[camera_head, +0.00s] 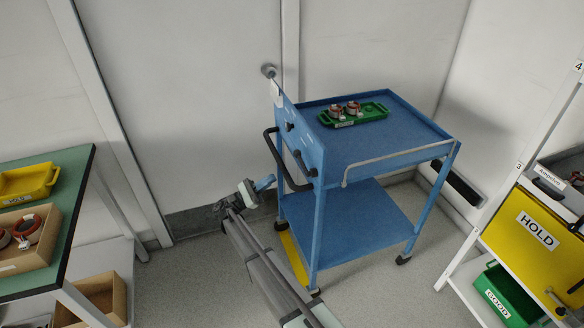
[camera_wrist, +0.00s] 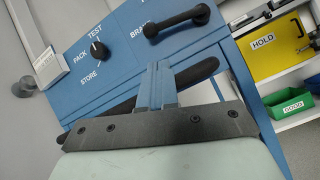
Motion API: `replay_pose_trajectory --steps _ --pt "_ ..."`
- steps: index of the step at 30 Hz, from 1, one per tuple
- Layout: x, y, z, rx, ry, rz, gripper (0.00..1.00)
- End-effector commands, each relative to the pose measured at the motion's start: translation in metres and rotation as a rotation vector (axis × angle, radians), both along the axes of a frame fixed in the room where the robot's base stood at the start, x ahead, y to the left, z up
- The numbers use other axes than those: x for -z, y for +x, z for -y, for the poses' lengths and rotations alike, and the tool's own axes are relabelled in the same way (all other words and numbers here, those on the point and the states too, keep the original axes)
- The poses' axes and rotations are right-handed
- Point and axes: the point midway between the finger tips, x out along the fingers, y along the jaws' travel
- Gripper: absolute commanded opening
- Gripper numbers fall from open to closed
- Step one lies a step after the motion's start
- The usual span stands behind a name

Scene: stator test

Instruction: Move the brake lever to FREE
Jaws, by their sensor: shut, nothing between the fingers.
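The brake lever (camera_wrist: 178,22) is a black bar with rounded ends on the blue front panel of the cart. It lies roughly sideways in the wrist view, beside a partly hidden label beginning "BRA". No FREE mark is legible. In the head view the lever (camera_head: 304,164) shows small at the panel's lower right. My gripper (camera_wrist: 157,72) is shut and empty, with its blue-grey fingers below the lever in the wrist view and apart from it. In the head view my gripper (camera_head: 264,183) is left of the panel, near the cart's black push handle (camera_head: 271,148).
A black knob (camera_wrist: 98,50) marked PACK, TEST and STORE is left of the lever. A green tray (camera_head: 363,116) with red-and-silver parts stands on the blue cart (camera_head: 405,125). A green-topped table (camera_head: 75,185) is left; a shelf with a yellow HOLD bin (camera_head: 535,250) is right.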

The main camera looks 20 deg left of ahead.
Motion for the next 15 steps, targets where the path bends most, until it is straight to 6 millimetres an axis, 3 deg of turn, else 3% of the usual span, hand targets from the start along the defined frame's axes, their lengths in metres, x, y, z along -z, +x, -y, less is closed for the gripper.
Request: replay_pose_trajectory --steps 6,15 --pt "-0.0018 -0.0074 0.0046 0.118 -0.074 -0.073 0.00" --pt "-0.0016 -0.0072 0.0048 0.151 -0.106 -0.114 0.00"
